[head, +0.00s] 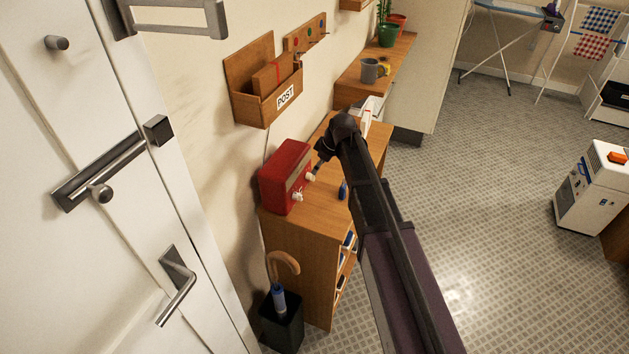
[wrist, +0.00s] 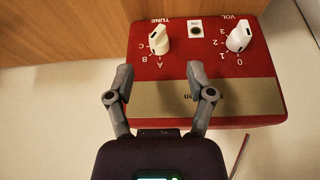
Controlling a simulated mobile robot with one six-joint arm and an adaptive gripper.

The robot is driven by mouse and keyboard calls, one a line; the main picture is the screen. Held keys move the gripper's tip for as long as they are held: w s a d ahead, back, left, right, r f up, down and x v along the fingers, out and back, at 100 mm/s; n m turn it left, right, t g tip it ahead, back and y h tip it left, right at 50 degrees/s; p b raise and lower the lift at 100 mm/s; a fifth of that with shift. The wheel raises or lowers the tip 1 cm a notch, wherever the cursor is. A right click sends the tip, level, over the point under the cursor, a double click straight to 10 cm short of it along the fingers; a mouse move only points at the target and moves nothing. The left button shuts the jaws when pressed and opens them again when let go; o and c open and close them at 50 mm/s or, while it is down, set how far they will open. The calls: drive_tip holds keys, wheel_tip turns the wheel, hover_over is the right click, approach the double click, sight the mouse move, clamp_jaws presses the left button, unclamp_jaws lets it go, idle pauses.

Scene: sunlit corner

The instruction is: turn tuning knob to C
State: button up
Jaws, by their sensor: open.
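The red radio (head: 279,183) stands on the wooden cabinet; it appears upside down in the wrist view (wrist: 210,62). Its white tuning knob (wrist: 160,39), under the word TUNE, has marks A, B and C beside it. I cannot tell for certain which letter the knob points to. The tuning knob also shows in the head view (head: 310,177), close by my gripper (head: 319,167). In the wrist view my gripper (wrist: 158,76) is open and empty, with its fingertips spread in front of the panel, short of the knob in the picture. No contact with the knob shows.
A volume knob (wrist: 240,37) sits beside the tuning knob, with a small ON switch (wrist: 196,28) between them. A wooden post box (head: 255,95) hangs above the radio. A blue item (head: 342,190) lies on the cabinet top (head: 322,205). An umbrella stand (head: 281,325) stands below.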

sight(312, 177)
drive_tip(key=shift+b+x, duration=2.55)
drive_tip(key=shift+x, duration=0.55)
